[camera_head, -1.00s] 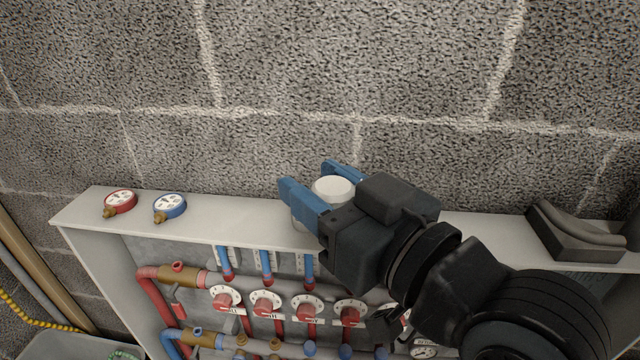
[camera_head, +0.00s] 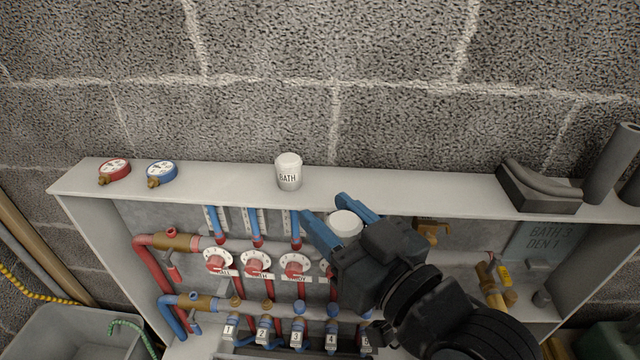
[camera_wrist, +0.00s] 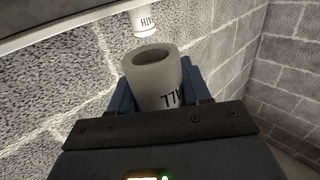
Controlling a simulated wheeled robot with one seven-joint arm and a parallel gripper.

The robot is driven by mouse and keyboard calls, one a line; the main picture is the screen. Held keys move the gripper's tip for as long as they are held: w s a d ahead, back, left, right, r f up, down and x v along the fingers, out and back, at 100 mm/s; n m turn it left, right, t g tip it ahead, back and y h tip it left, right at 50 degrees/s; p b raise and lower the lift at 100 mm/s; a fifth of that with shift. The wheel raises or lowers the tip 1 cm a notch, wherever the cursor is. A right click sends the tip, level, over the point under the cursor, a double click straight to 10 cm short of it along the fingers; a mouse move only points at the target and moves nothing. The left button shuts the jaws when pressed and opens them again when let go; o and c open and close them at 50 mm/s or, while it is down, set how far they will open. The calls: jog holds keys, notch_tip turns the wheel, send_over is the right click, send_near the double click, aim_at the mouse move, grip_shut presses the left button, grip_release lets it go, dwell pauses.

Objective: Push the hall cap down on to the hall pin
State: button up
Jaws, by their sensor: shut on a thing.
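My gripper (camera_head: 321,206) is shut on a white hall cap (camera_head: 346,222), in front of the manifold and below the shelf's front edge in the head view. In the wrist view the hall cap (camera_wrist: 158,80) sits between the blue fingers, its hollow end showing and part of its lettering, "LL", visible. A row of red valve heads on white dials (camera_head: 256,262) lies left of the gripper; their labels are too small to read surely. I cannot pick out the hall pin; my gripper and arm hide part of the row.
A white cap marked BATH (camera_head: 288,172) stands on the shelf (camera_head: 225,183). Red (camera_head: 114,171) and blue (camera_head: 161,173) gauges lie at its left, a dark grey curved block (camera_head: 540,187) at its right. A block wall (camera_head: 270,120) rises behind.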

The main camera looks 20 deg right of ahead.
jog(key=d+f+m+h, duration=0.2)
jog(key=d+f, duration=0.3)
jog(key=f, duration=1.1)
jog(key=w+d+f+m+t+h, duration=0.1)
jog(key=d+f+h, duration=0.2)
jog(key=f, duration=1.2)
jog(key=d, duration=0.2)
jog(key=shift+d+f+m+h, duration=0.3)
jog(key=shift+f+m+h, duration=0.1)
